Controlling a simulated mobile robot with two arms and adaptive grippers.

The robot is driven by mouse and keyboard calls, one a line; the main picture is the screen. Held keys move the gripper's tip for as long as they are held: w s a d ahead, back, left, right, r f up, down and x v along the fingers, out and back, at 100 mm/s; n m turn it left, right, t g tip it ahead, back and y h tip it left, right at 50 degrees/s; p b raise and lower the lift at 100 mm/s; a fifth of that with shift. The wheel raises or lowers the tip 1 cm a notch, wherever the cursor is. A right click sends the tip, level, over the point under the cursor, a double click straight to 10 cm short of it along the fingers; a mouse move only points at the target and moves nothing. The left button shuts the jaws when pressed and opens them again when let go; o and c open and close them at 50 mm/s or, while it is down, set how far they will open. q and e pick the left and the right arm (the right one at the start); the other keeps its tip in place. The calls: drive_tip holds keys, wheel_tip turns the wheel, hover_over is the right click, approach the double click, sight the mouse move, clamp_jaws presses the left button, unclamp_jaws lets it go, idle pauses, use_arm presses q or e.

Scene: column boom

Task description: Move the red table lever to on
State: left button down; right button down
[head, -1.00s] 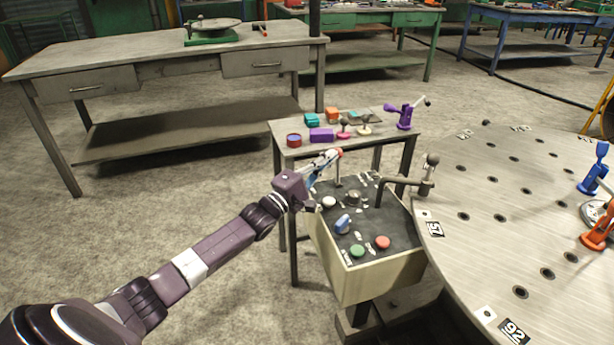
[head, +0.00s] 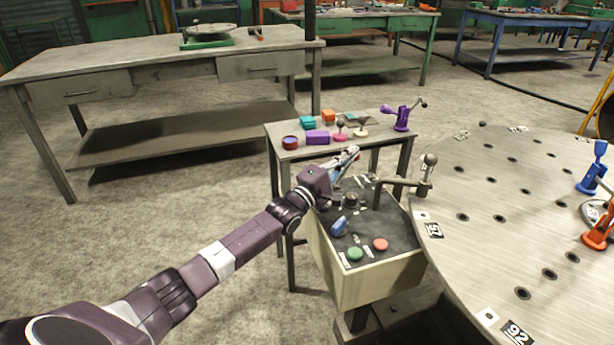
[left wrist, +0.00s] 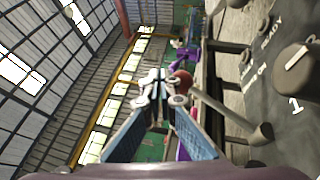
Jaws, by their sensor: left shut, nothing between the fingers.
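The red table lever shows in the left wrist view as a red ball (left wrist: 184,80) on a pale slanted rod (left wrist: 222,108) rising from the dark panel. In the head view its ball and rod are mostly hidden by my gripper. The control box (head: 365,284) stands between the small table and the round metal table. My left gripper (head: 350,157) is over the box's far left part. It is shut and empty; in the left wrist view its fingertips (left wrist: 156,88) are just left of the red ball. I cannot tell if they touch it. My right gripper is not in view.
The panel carries a blue knob (head: 339,226), a green button (head: 355,254), a red button (head: 380,244) and a dark dial (head: 351,200). A bent metal handle (head: 402,182) reaches over its right side. The small table (head: 283,155) behind holds several coloured items.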

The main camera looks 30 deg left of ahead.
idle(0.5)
use_arm(q)
drive_tip(key=v, duration=1.2)
idle(0.4)
